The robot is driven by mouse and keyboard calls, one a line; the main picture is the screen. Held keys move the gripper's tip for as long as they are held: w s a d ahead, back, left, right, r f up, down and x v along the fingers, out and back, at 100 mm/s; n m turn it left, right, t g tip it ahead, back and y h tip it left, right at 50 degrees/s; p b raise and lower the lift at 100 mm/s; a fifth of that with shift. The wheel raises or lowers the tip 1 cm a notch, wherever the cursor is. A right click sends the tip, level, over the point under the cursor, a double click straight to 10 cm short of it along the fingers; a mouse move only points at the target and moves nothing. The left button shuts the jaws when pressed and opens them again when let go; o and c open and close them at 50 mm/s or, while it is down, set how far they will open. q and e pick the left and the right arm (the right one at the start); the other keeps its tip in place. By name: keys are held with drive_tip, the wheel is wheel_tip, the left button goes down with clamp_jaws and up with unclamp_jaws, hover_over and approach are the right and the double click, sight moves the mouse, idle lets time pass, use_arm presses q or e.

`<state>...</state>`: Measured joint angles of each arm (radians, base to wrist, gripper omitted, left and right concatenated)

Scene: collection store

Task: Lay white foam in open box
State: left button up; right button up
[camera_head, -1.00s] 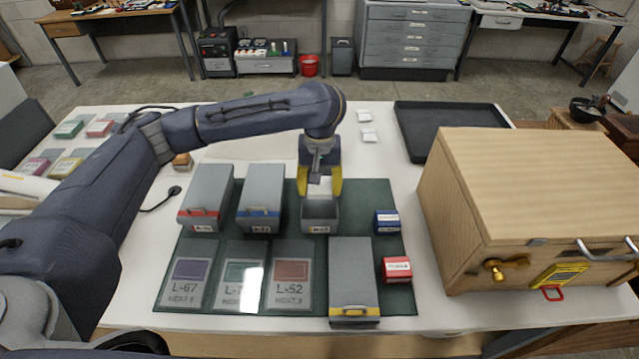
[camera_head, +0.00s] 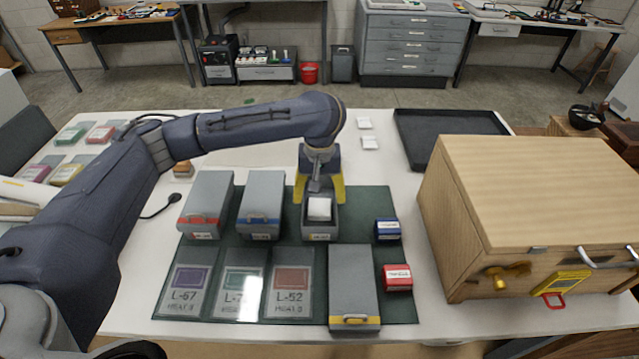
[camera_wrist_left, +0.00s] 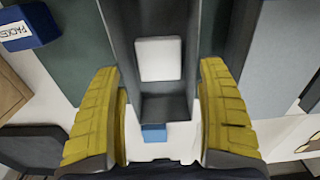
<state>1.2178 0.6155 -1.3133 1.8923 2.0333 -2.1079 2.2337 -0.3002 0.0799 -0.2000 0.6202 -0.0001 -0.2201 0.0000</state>
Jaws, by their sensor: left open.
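The open grey box (camera_head: 320,231) stands on the dark green mat (camera_head: 400,262). The white foam (camera_head: 319,208) lies inside it, and it also shows as a pale rounded block in the left wrist view (camera_wrist_left: 159,59). My left gripper (camera_head: 319,190) has yellow fingers and is at the box's far end, above it. In the left wrist view its fingers (camera_wrist_left: 160,115) are wide apart, one on each side of the box, with nothing between them touching the foam. My right gripper is not in view.
Closed grey boxes with red (camera_head: 207,200), blue (camera_head: 262,200) and yellow (camera_head: 353,285) labels stand near the open box. Small blue (camera_head: 387,229) and red (camera_head: 397,277) blocks sit to its right. A wooden cabinet (camera_head: 530,190) and a black tray (camera_head: 440,125) fill the right side.

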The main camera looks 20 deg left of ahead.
sight(320, 207)
use_arm(q)
wheel_tip(320, 207, up, 13)
idle(0.8)
